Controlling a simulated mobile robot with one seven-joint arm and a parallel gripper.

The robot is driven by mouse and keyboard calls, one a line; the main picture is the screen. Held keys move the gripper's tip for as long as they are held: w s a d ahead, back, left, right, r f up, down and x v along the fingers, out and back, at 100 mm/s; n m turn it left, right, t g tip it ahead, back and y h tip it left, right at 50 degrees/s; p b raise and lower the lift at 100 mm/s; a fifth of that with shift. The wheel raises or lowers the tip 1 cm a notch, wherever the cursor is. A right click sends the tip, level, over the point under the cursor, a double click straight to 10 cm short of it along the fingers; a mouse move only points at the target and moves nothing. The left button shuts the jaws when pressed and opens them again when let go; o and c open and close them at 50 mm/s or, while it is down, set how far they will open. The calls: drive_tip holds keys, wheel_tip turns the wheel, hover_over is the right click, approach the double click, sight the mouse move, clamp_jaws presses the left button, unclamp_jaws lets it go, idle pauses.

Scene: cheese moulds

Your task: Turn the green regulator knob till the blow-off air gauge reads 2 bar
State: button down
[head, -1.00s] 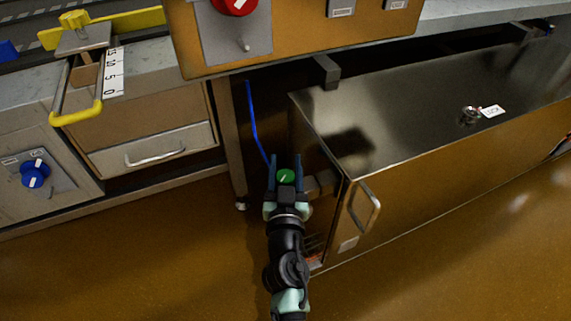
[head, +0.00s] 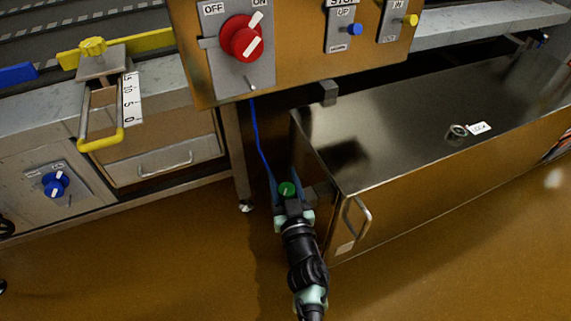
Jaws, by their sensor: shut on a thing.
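The green regulator knob (head: 287,189) with a pale pointer line shows low in the middle of the head view, at the left end of the steel cabinet. My gripper (head: 286,188) reaches it from the front, with one blue finger on each side of it, and is shut on the knob. A blue hose (head: 258,130) runs down behind to the knob's area. A small round dial (head: 457,132) stands on top of the cabinet with a white label (head: 480,128) beside it; its reading is too small to make out.
The steel cabinet (head: 400,135) with a door handle (head: 357,215) stands right of my gripper. Above hangs a control panel (head: 295,50) with a red switch (head: 240,38). A table leg (head: 238,170) is close on the left. The floor (head: 180,260) in front is clear.

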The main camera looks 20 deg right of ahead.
drive_tip(key=shift+a+n+y+p, duration=0.2)
drive_tip(key=shift+n+y+p, duration=0.55)
drive_tip(key=shift+y, duration=0.55)
drive_tip(key=shift+a+n+y+p, duration=0.25)
drive_tip(key=shift+n+y+p, duration=0.3)
drive_tip(key=shift+n+y, duration=0.55)
drive_tip(key=shift+a+n+y+p, duration=0.2)
drive_tip(key=shift+n+y+p, duration=0.4)
drive_tip(key=shift+y, duration=0.9)
drive_tip(key=shift+a+g, duration=0.1)
drive_tip(key=shift+g, duration=0.2)
drive_tip(key=shift+c, duration=1.7)
unclamp_jaws()
drive_tip(key=shift+s, duration=0.1)
drive_tip(key=p+v, duration=0.5)
drive_tip(key=v, duration=0.8)
